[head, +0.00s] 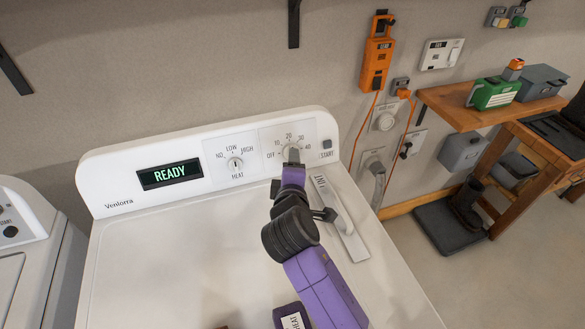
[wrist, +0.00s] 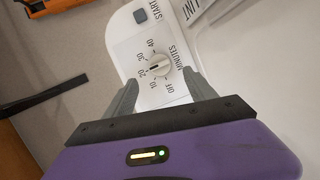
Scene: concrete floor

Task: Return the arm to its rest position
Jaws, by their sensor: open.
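My purple arm reaches over the white dryer (head: 150,262) in the head view. My gripper (head: 291,160) is at the minutes dial on the dryer's control panel, and the arm partly hides the dial there. In the wrist view my gripper (wrist: 160,88) is open, its two grey fingers apart with the minutes dial (wrist: 154,67) between and beyond their tips. The dial's pointer looks to be near 20. I cannot tell whether a finger touches the knob.
The display (head: 170,174) reads READY. The heat knob (head: 235,164) and start button (head: 327,144) flank the dial. A lint handle (head: 335,208) lies right of my arm. A wooden bench (head: 470,110) stands right. An orange device (head: 377,55) hangs on the wall.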

